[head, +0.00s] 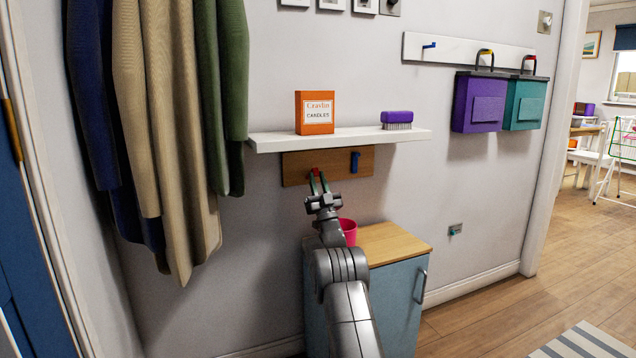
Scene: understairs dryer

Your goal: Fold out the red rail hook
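The red rail hook (316,171) is on the wooden rail (296,169) under the white shelf. Only a small part of it shows, just beyond my fingertips, so I cannot tell how far it is folded out. The tips overlap the lower part of the red hook in the picture. Whether they touch it or hold it is not clear.
A blue hook (355,162) is on the same rail, to the right. The shelf (350,138) above carries an orange box (314,113) and a purple brush (397,118). Below are a pink cup (348,231) and a cabinet (397,243). Coats (165,120) hang at left.

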